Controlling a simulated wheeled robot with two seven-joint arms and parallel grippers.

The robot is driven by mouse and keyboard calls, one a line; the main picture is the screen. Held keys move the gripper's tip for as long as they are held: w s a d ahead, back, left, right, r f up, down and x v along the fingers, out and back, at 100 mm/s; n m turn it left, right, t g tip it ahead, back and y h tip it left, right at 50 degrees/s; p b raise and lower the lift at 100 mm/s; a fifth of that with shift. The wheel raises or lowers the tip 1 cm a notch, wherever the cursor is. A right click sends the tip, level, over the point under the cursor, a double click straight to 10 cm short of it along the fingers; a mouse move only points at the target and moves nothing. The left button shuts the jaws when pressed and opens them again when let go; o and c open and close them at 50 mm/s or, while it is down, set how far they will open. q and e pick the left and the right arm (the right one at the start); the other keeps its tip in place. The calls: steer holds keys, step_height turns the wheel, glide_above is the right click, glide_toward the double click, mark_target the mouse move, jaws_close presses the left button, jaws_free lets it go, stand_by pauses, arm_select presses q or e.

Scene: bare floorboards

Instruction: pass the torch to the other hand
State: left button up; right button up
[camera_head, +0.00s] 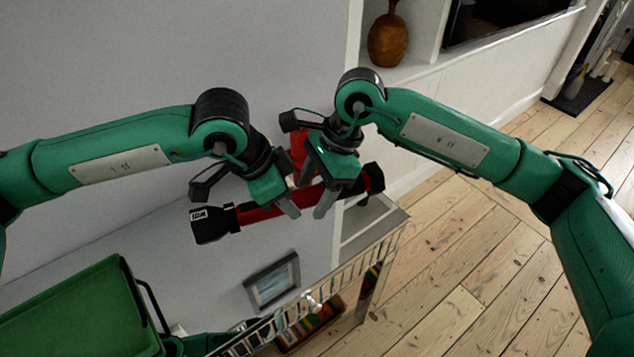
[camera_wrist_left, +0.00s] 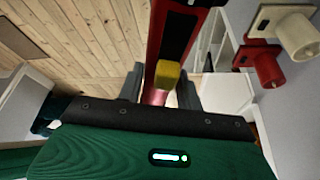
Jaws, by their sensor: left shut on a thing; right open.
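The torch (camera_head: 258,213) has a red body, a broad black head at its left end and a black end at the right. My left gripper (camera_head: 287,205) is shut on its red body near the middle. In the left wrist view the torch (camera_wrist_left: 156,48) runs up from between the fingers of my left gripper (camera_wrist_left: 160,92), with a yellow button showing. My right gripper (camera_head: 316,195) is open, just right of the left one. Its fingers overlap the torch in the head view; I cannot tell whether they touch it.
A narrow shelf unit (camera_head: 372,222) with a framed picture (camera_head: 272,282) stands below the torch. A green box (camera_head: 80,312) is at lower left. A brown vase (camera_head: 388,40) stands behind. Floorboards at right are clear.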

steer(key=c, duration=1)
arm_select(q)
steer(key=o, duration=1.2)
arm_select(e)
steer(key=shift+c, duration=1.1)
